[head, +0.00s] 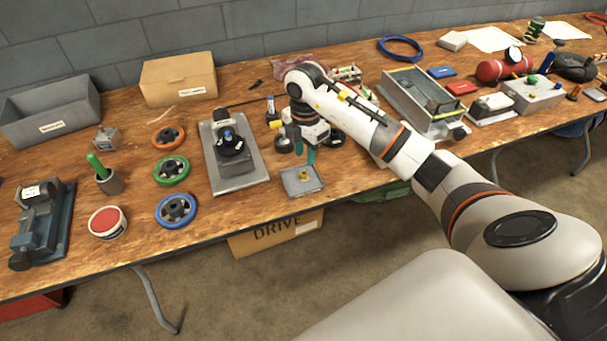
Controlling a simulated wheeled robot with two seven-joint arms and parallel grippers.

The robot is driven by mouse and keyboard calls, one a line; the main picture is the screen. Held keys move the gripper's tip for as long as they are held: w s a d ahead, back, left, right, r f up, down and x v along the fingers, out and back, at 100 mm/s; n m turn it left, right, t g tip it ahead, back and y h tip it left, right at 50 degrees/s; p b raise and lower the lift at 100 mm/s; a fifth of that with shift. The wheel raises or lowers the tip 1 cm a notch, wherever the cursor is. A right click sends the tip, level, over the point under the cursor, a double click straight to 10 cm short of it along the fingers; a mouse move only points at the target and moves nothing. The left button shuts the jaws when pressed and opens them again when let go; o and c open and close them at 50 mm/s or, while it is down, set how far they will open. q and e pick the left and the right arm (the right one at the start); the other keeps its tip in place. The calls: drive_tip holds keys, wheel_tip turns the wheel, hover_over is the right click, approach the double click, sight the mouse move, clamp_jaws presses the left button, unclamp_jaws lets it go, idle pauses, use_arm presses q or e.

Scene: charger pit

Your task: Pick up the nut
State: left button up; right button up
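A small brass-yellow nut (303,176) sits on a small square grey tray (290,187) near the table's front edge. My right gripper (305,152) is above and just behind the nut in this view, pointing down. Its two teal fingers are apart, with nothing visible between them, and do not appear to touch the nut. My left gripper is out of view.
A grey plate (239,180) with a black fixture stands left of the tray. Orange (168,138), green (171,171) and blue (176,210) wheels lie further left. A metal bin (425,110) stands right of my forearm. Dark round parts lie behind the gripper.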

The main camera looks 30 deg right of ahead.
wheel_tip(320, 180, down, 6)
drive_tip(key=shift+w+a+f, duration=0.1)
drive_tip(key=shift+a+f, duration=0.05)
drive_tip(key=shift+f, duration=0.1)
clamp_jaws()
idle(0.3)
wheel_tip(320, 180, up, 10)
idle(0.5)
